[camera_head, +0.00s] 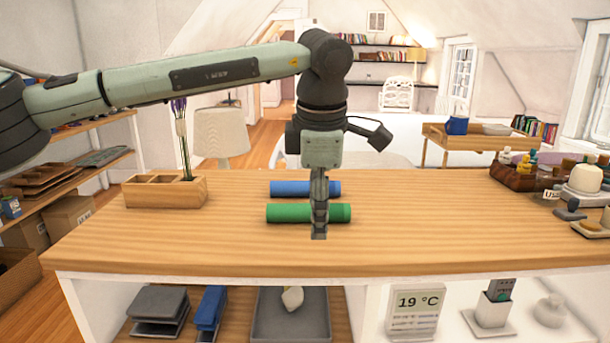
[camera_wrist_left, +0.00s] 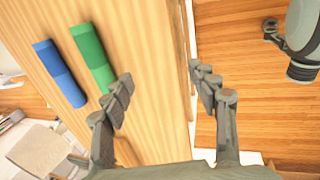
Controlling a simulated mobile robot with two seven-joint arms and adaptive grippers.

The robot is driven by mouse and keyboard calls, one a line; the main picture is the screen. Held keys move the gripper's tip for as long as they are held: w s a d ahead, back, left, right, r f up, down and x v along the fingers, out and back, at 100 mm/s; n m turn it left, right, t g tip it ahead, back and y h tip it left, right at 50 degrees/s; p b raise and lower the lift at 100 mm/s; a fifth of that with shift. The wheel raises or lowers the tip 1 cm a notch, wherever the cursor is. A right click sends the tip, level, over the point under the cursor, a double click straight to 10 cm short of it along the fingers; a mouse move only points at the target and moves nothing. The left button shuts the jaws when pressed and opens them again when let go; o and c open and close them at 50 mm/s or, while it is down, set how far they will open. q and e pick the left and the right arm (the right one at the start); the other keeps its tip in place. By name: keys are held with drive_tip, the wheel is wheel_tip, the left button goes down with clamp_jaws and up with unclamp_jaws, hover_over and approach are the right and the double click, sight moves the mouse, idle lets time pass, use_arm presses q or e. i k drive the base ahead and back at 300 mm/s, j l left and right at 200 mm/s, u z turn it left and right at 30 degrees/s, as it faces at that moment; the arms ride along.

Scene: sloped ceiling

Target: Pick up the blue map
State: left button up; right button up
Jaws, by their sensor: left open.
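The blue map (camera_head: 290,188) is a rolled cylinder lying flat on the wooden tabletop. A similar green roll (camera_head: 288,213) lies parallel to it on the near side. My left gripper (camera_head: 319,236) points down and hides part of both rolls in the head view. In the left wrist view my left gripper (camera_wrist_left: 160,78) has its fingers spread with nothing between them. There the blue map (camera_wrist_left: 60,72) lies to the left, beyond the green roll (camera_wrist_left: 92,57), and both are outside the fingers. The right gripper is not in view.
A wooden organiser (camera_head: 165,192) with slots stands at the left of the tabletop (camera_head: 430,225). A wooden rack with several small items (camera_head: 535,178) stands at the right end. The middle right of the top is clear.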

sight(277, 188)
drive_tip(key=i, duration=0.85)
